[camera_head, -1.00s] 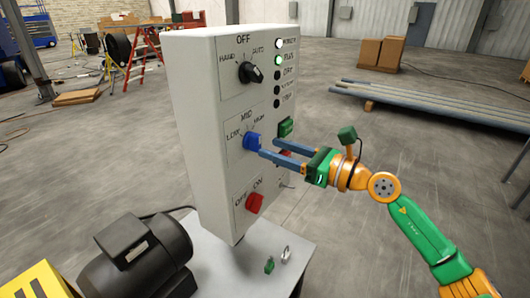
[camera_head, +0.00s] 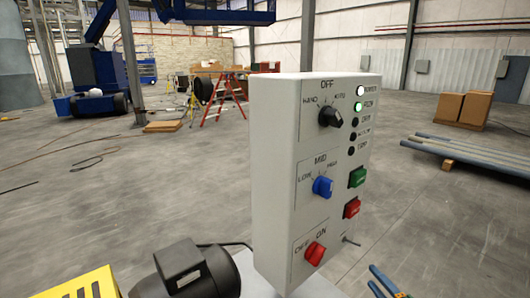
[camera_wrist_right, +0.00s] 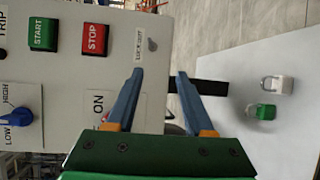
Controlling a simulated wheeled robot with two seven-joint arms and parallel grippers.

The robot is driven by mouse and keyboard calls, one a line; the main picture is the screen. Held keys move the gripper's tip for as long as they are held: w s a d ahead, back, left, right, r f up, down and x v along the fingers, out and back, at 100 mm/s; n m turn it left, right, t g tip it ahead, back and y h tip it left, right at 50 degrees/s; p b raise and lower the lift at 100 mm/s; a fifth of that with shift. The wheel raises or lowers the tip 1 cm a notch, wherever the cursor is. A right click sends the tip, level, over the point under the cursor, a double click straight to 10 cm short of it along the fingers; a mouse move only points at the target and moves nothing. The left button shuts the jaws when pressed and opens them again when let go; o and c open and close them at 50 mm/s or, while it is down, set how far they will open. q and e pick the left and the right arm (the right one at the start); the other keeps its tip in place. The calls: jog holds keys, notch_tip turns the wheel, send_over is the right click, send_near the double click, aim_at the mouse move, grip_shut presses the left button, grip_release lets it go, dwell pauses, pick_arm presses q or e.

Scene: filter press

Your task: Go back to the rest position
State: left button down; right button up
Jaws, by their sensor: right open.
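My right gripper (camera_head: 370,276) is at the bottom edge of the head view, right of and below the control panel (camera_head: 277,170). Its two blue fingers are apart with nothing between them, as the right wrist view (camera_wrist_right: 160,75) also shows. The panel's blue knob (camera_head: 323,187), black knob (camera_head: 331,116) and red switch (camera_head: 315,253) are clear of the gripper in the head view. The green button (camera_head: 357,177) and red button (camera_head: 351,208) read START (camera_wrist_right: 43,34) and STOP (camera_wrist_right: 94,39) in the right wrist view. My left gripper is not in view.
A white and a green padlock-like piece (camera_wrist_right: 278,84) (camera_wrist_right: 262,112) lie on the pale table (camera_wrist_right: 225,145). A dark motor (camera_head: 185,270) and a yellow box (camera_head: 85,287) stand left of the panel. Pipes (camera_head: 460,153) and boxes (camera_head: 463,108) lie farther right.

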jog(key=s+f+m+g+h, duration=0.25)
jog(key=s+f+m, duration=0.4)
jog(key=f, duration=0.55)
jog(key=s+f+m+g+h, duration=0.1)
jog(key=s+f+m+g, duration=0.35)
jog(key=s+f, duration=0.55)
jog(key=s+a+f+m+g, duration=0.2)
jog(key=s+f, duration=0.3)
jog(key=s, duration=0.3)
jog(key=s+a+f+m+g, duration=0.3)
jog(key=s+a+f, duration=0.2)
jog(key=s, duration=0.4)
jog(key=s+a+f+m+g, duration=0.2)
jog(key=s+f, duration=0.3)
jog(key=s, duration=0.4)
jog(key=shift+s+a+m+g+y, duration=0.25)
jog(key=shift+a+m+g+y, duration=0.1)
jog(key=shift+a+g, duration=0.45)
jog(key=shift+w+a+f, duration=0.1)
